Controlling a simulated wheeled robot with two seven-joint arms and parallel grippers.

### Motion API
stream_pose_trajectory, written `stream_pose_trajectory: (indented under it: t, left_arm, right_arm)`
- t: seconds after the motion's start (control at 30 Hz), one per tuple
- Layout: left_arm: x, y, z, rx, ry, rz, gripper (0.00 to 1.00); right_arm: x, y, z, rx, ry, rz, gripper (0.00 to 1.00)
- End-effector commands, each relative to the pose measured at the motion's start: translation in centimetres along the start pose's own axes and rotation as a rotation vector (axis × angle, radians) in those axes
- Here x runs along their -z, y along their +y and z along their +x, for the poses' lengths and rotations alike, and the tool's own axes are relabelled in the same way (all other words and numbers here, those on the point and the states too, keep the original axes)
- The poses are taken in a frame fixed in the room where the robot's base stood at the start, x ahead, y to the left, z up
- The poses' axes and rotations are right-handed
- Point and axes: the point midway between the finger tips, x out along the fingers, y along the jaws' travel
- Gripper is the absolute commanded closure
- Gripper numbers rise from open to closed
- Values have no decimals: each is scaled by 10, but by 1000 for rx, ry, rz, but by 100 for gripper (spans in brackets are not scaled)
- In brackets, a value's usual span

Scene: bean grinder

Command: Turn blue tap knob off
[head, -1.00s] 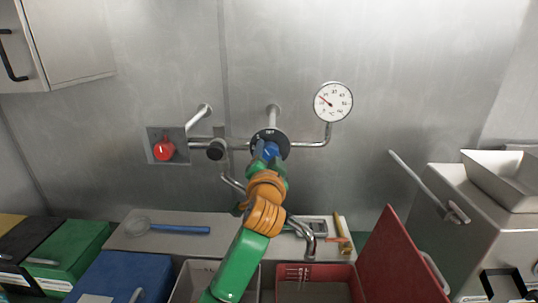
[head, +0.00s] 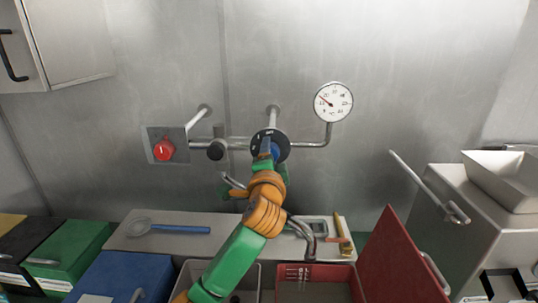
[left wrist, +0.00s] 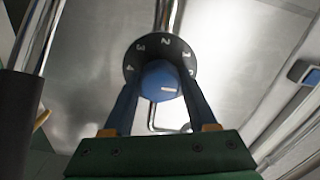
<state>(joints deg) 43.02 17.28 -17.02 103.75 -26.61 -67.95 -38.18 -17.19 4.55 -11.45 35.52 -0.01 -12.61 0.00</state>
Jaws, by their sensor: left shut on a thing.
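The blue tap knob (left wrist: 158,80) sits in the middle of a black dial ring (left wrist: 165,48) with white numbers. Its white mark points to the right, roughly toward the lower right end of the number scale. In the head view the knob (head: 275,151) is partly covered by my fingers on the wall pipe. My left gripper (head: 268,149) is shut on the knob, with one blue finger at each side of it in the left wrist view (left wrist: 158,95). My right gripper does not show.
A red knob (head: 163,149) on a wall plate is to the left, and a round gauge (head: 333,102) is to the upper right. A curved spout (head: 311,240) hangs below right. A shelf (head: 126,241) and several bins, including an open red one (head: 400,262), lie below.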

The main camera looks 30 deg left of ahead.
Motion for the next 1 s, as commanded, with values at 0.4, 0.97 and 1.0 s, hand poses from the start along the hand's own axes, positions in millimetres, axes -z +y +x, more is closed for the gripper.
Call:
stream_pose_trajectory:
  t: [0.4,0.97,1.0]
  left_arm:
    - [0,-1,0,2,1,9,98]
    - [0,4,-19,3,3,6,12]
    - [0,4,-28,4,5,4,12]
  right_arm:
    - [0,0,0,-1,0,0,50]
    - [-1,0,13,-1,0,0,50]
    - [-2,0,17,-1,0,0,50]
